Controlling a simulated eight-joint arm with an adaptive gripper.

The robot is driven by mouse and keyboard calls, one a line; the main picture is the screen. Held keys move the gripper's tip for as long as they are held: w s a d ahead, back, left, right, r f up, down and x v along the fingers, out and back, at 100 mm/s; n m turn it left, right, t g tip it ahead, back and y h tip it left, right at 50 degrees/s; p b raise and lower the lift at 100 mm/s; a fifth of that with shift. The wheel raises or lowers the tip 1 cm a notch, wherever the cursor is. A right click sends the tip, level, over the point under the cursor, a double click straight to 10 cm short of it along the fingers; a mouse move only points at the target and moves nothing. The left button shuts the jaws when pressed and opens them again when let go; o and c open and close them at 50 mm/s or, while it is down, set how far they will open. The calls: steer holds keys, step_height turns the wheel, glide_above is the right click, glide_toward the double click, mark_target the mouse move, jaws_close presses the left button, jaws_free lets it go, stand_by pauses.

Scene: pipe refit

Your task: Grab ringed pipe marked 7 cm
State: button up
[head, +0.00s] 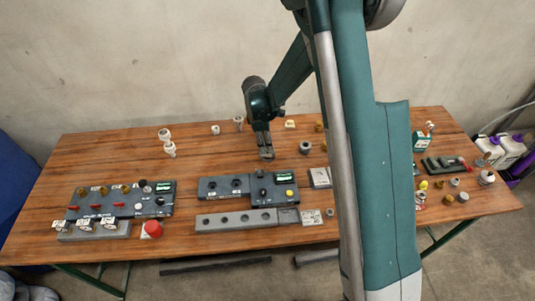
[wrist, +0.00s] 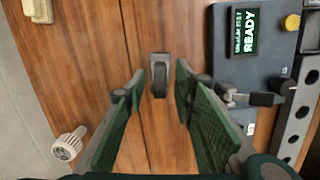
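No "7 cm" mark is readable on any part, so I cannot tell which one is the ringed pipe. My gripper (head: 266,152) is low over the middle of the table, behind the central console. In the wrist view its two green-padded fingers (wrist: 157,88) are apart, with nothing held between them. A short dark grey fitting (wrist: 159,76) shows in the gap between the fingertips, apparently beyond them. A whitish ribbed fitting (wrist: 68,145) lies at lower left in the wrist view.
The central console (head: 247,188) has a lit READY display (wrist: 243,30). A long grey block with holes (head: 235,219) is in front of it. Another console (head: 120,200) with red levers stands left. Two white fittings (head: 169,150) stand behind it. Small parts crowd the right end.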

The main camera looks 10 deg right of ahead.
steer(key=shift+d+f, duration=0.1)
steer(key=shift+f, duration=0.7)
jaws_close()
